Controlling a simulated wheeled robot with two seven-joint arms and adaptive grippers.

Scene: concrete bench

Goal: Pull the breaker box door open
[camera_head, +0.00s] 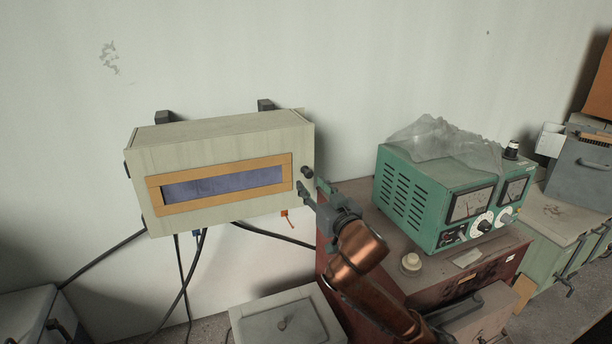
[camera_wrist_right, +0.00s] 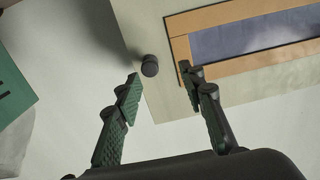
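The breaker box (camera_head: 222,140) hangs on the wall at centre left, and its pale beige door (camera_head: 225,213) looks closed. The door has a wood-framed dark window (camera_head: 225,183). A round black knob (camera_head: 307,172) sits near the door's right edge; it also shows in the right wrist view (camera_wrist_right: 149,66). My right gripper (camera_head: 313,190) is close to the knob, just below and to its right. In the right wrist view the fingers (camera_wrist_right: 158,80) are spread, with the knob a little beyond the tips, between their lines. Nothing is held. My left gripper is out of view.
A green metered instrument (camera_head: 408,205) with plastic sheeting on top stands on a dark red unit (camera_head: 480,270) to the right of my right arm. A grey box (camera_head: 285,322) lies below the breaker box. Black cables (camera_head: 182,280) hang beneath it. The wall area to its left is bare.

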